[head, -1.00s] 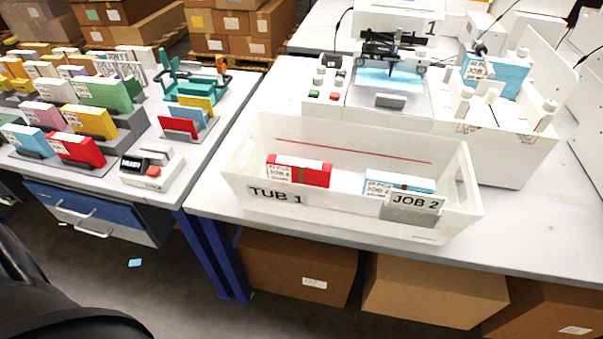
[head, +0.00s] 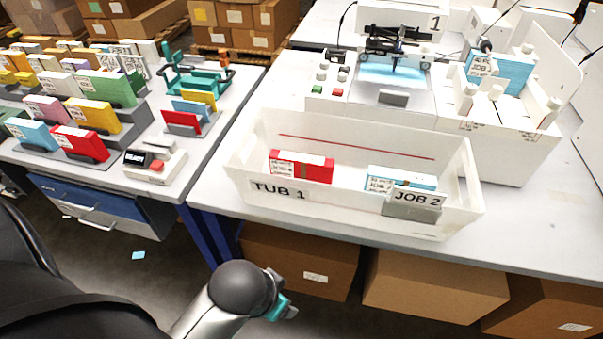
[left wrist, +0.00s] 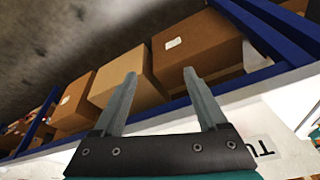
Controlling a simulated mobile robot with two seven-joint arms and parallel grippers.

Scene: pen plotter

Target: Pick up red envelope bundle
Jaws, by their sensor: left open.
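A red envelope bundle (head: 314,171) with a white label lies inside the white tub marked TUB 1 (head: 335,208), towards its left. Another red bundle (head: 80,144) stands in the front row of the left table, and a smaller red piece (head: 182,122) stands in a grey holder there. My left gripper (left wrist: 160,77) is open and empty in the left wrist view. In the head view my left wrist shows low in front of the table, below the tub and apart from every bundle; its fingers are hard to make out. My right gripper is out of view.
A blue bundle (head: 385,180) lies in the tub behind a JOB 2 tag (head: 415,203). The plotter (head: 390,70) stands behind the tub. The table's front edge (head: 340,232) and cardboard boxes (head: 300,276) beneath it are near my left arm.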

